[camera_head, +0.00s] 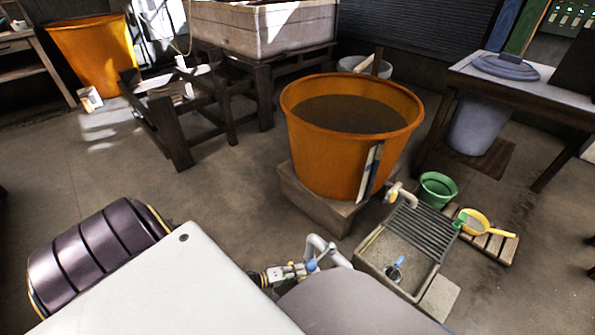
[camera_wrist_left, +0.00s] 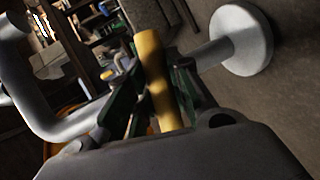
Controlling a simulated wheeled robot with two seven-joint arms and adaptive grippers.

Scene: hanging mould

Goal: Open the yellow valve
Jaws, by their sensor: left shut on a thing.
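The yellow valve (camera_wrist_left: 158,85) shows in the left wrist view as a yellow bar standing between the green fingers of my left gripper (camera_wrist_left: 153,100). The fingers are shut on the bar, one on each side. A thick grey pipe (camera_wrist_left: 62,115) curves at the left of that view, and a pipe stub with a round pale flange (camera_wrist_left: 240,40) lies at the upper right. In the head view my left gripper (camera_head: 290,273) is at the bent grey pipe (camera_head: 326,250), low in the middle. The yellow valve is not clear there. My right gripper is not in view.
An orange tub (camera_head: 330,165) full of dark liquid stands behind the pipe. Right of the pipe is a stone sink (camera_head: 365,262), with a green bucket (camera_head: 437,190) and a yellow scoop (camera_head: 477,220) beyond it. Open floor (camera_head: 110,180) lies to the left.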

